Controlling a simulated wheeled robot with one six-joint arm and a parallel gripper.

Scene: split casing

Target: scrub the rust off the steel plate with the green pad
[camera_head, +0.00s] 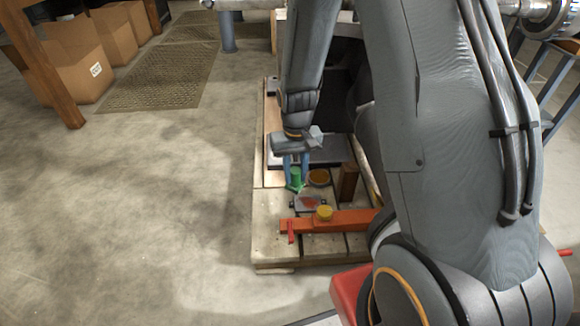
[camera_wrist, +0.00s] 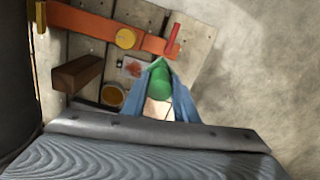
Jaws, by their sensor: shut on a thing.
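My gripper (camera_head: 297,169) is shut on the green pad (camera_head: 295,180). In the wrist view the pad's rounded green body (camera_wrist: 160,82) sits between the blue fingers. The steel plate (camera_head: 310,203) lies on the wooden pallet (camera_head: 264,240), with a reddish rust patch on it. In the wrist view the plate (camera_wrist: 130,68) shows just left of the pad, partly hidden by the pad and a finger. In the head view the pad is at the plate's upper left edge. I cannot tell whether it touches the plate.
An orange-red bar (camera_head: 350,218) with a yellow round knob (camera_head: 324,212) and a small red handle (camera_head: 290,232) crosses the pallet. A round orange-brown dish (camera_head: 319,177) and a brown block (camera_head: 348,182) stand beside the plate. Open floor (camera_head: 150,200) lies left.

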